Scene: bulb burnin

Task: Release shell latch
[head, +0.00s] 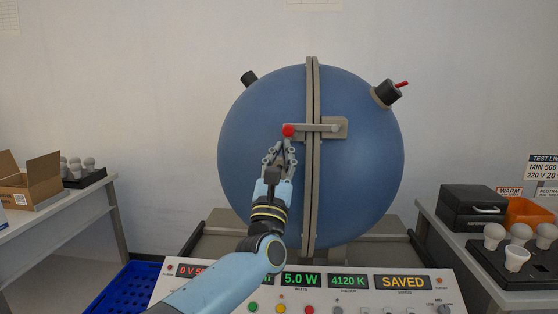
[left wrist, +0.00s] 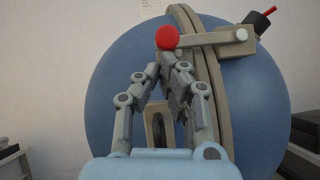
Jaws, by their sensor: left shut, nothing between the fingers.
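The large blue sphere shell (head: 250,150) stands behind the console, with a beige vertical seam band (head: 312,200) down its middle. The shell latch (head: 310,128) is a grey bar lying level across the seam, from a bracket at right to a red knob (head: 288,130) at left. My left gripper (head: 285,145) is shut and empty, its fingertips just below the red knob. In the left wrist view the red knob (left wrist: 168,37) shows just beyond the fingertips (left wrist: 163,70); whether they touch it I cannot tell. My right gripper is not in view.
The console (head: 335,295) in front shows "5.0 W", "4120 K" and "SAVED". At left are a table with a cardboard box (head: 28,182) and bulbs, and a blue crate (head: 128,288). At right are a black case (head: 472,207), an orange bin (head: 527,212) and a bulb tray (head: 500,268).

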